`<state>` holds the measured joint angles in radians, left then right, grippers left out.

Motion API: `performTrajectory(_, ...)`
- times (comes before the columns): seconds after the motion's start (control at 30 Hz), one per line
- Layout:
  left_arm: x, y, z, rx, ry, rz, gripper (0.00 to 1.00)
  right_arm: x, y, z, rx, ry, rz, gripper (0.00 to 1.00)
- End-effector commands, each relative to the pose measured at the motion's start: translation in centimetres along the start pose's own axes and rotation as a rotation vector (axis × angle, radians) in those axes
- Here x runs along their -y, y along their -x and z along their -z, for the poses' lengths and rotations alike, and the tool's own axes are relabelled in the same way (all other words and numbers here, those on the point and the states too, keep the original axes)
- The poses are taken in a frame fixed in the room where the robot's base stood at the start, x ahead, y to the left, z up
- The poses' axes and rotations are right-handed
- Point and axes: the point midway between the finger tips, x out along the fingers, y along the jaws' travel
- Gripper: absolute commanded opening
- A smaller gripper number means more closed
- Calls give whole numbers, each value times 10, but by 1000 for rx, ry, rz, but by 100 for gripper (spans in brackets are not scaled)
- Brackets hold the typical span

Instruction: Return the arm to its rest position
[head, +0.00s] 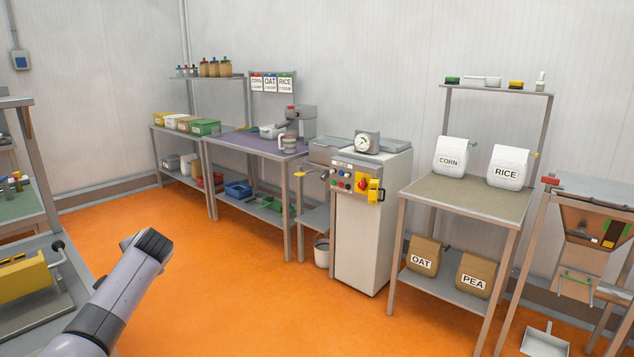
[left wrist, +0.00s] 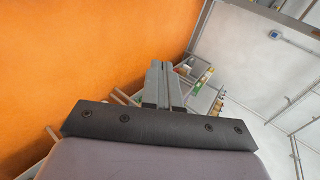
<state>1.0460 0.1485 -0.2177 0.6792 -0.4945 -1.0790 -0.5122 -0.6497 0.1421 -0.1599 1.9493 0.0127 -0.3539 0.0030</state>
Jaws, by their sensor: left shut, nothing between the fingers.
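My left arm (head: 110,305) comes in from the lower left of the head view, grey with a dark end piece, raised over open orange floor. My left gripper (left wrist: 160,68) shows in the left wrist view, its two grey fingers together and empty. Nothing touches the fingers. In the head view the fingers cannot be made out. My right arm and gripper are in neither view.
A bench with a yellow device (head: 28,280) stands at the left. A purple-topped table (head: 240,145), a white machine cabinet (head: 358,230) and a table with CORN and RICE bags (head: 450,190) line the wall. The orange floor (head: 240,290) between is clear.

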Motion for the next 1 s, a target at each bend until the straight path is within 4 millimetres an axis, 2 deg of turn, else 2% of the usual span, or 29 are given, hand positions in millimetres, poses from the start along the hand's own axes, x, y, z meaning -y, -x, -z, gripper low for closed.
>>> performTrajectory(0.03, -29, -6, -1, -30, 7, -20, 0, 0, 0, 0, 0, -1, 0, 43)
performTrajectory(0.2, -112, -14, -5, -140, 62, -79, 0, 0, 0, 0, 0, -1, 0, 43)
performTrajectory(0.47, -232, 0, -31, -289, 179, -197, 0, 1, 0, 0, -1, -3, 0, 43)
performTrajectory(0.7, -324, 40, -70, -400, 320, -322, 0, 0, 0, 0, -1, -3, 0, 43)
performTrajectory(0.9, -380, 89, -110, -469, 459, -430, 0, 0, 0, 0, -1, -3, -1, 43)
performTrajectory(1.0, -401, 117, -130, -495, 538, -484, 0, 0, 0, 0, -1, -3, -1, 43)
